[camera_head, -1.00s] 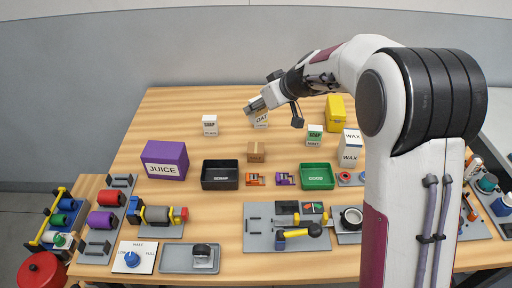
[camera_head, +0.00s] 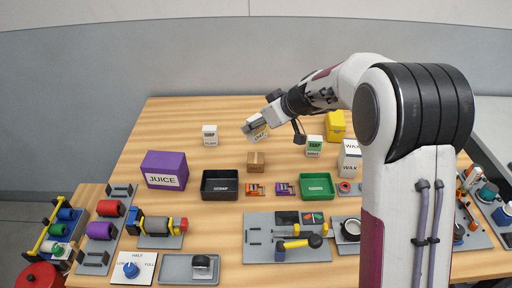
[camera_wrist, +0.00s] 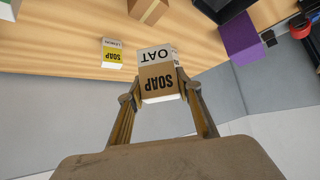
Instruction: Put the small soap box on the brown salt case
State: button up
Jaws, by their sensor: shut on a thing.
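A small white soap box with a brown panel reading SOAP and OAT (camera_wrist: 158,76) is between the two fingers of my gripper (camera_wrist: 158,88) in the wrist view. My gripper is shut on it. In the body camera view the box (camera_head: 259,134) hangs tilted from my gripper (camera_head: 254,128) above the table's middle back. A small brown box (camera_head: 256,162) sits on the table below and nearer; it is the only brown case I see, and I cannot read salt on it. Its top looks clear.
Two more soap boxes stand at left (camera_head: 210,136) and right (camera_head: 314,146). A purple juice box (camera_head: 164,170), black tray (camera_head: 220,184), green tray (camera_head: 317,186), white wax box (camera_head: 350,158) and yellow box (camera_head: 335,125) surround the area. Bare wood lies around the brown box.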

aim_at(260, 133)
jog(key=shift+f, duration=2.1)
jog(key=shift+f, duration=1.9)
jog(key=shift+f, duration=0.15)
jog(key=o, duration=1.1)
jog(key=shift+o, duration=0.2)
